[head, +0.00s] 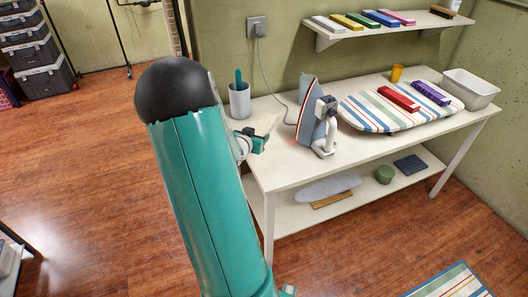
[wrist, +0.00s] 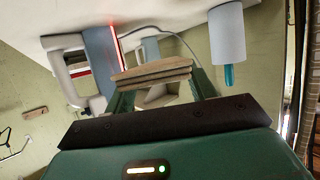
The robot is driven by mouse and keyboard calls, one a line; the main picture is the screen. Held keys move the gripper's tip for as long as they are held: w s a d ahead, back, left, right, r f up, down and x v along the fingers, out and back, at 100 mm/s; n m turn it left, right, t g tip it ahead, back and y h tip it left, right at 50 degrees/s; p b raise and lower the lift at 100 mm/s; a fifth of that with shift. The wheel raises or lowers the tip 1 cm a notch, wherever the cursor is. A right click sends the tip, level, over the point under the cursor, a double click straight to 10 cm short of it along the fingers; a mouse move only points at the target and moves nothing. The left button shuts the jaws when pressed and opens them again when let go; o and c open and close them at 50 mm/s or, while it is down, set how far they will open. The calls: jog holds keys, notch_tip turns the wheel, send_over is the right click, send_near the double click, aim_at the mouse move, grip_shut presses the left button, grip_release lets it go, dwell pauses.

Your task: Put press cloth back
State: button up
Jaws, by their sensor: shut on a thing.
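The press cloth, a beige folded piece in layers, is in my gripper in the wrist view (wrist: 152,73). In the head view it shows as a small pale piece (head: 266,124) over the left end of the white worktable (head: 283,176). My gripper (head: 256,142) is shut on it; the green fingers also show in the wrist view (wrist: 160,90). Most of the gripper is hidden behind my arm in the head view. The cloth appears above the tabletop, but I cannot tell the gap.
A grey cup (head: 240,101) is behind the gripper. A striped ironing board (head: 365,119) carries red and purple pieces. A white bin (head: 470,90) is at the far right. A wall shelf (head: 385,30) holds several coloured pieces.

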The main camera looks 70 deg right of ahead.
aim_at(258, 161)
jog(key=shift+s+d+f, duration=0.2)
jog(key=shift+s+f, duration=0.05)
jog(key=shift+s, duration=0.1)
notch_tip(258, 161, down, 9)
jog(key=shift+f, duration=0.15)
jog(key=shift+f, duration=0.1)
jog(key=o, duration=1)
jog(key=shift+c, duration=0.2)
jog(key=shift+a+r, duration=0.2)
jog(key=v, duration=1.1)
jog(key=shift+a, duration=0.3)
jog(key=shift+w+r, duration=0.1)
